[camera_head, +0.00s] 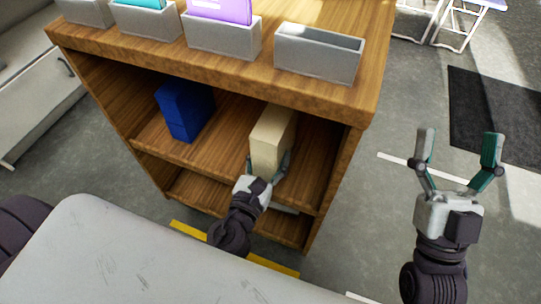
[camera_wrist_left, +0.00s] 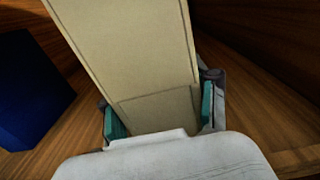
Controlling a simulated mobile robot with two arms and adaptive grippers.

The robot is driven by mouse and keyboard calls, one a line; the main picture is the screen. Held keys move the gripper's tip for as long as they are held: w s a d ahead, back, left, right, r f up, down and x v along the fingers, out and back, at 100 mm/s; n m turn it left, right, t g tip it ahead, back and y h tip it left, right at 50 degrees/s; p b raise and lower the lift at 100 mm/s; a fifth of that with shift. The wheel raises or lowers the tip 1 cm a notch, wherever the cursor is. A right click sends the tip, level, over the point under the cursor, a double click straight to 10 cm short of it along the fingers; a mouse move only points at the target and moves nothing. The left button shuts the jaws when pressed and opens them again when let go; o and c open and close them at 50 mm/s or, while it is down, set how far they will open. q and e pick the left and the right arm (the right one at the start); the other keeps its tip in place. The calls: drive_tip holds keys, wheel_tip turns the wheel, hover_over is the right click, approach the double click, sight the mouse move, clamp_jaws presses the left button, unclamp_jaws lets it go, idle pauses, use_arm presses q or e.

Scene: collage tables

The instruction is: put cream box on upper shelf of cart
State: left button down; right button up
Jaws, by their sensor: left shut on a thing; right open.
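The cream box (camera_head: 271,139) stands in the upper compartment of the wooden cart (camera_head: 340,107), right of its middle. My left gripper (camera_head: 269,170) reaches in from the front and is shut on the lower part of the box. In the left wrist view the cream box (camera_wrist_left: 133,50) fills the middle, between the two teal finger pads of my left gripper (camera_wrist_left: 160,112). Whether the box's base touches the upper shelf (camera_head: 222,152) is hidden by the gripper. My right gripper (camera_head: 459,160) is open and empty, out to the right of the cart above the floor.
A blue box (camera_head: 184,110) stands on the same shelf to the left; it also shows in the left wrist view (camera_wrist_left: 30,92). Grey bins (camera_head: 318,54) line the cart's top. A lower shelf (camera_head: 203,191) lies below. The cart's right side wall is close to the cream box.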

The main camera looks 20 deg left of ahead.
use_arm(q)
drive_tip(key=shift+f, duration=0.1)
drive_tip(key=shift+c, duration=1.8)
unclamp_jaws()
drive_tip(key=shift+o, duration=0.4)
use_arm(e)
drive_tip(key=shift+s+r+t, duration=0.3)
drive_tip(key=shift+w, duration=0.1)
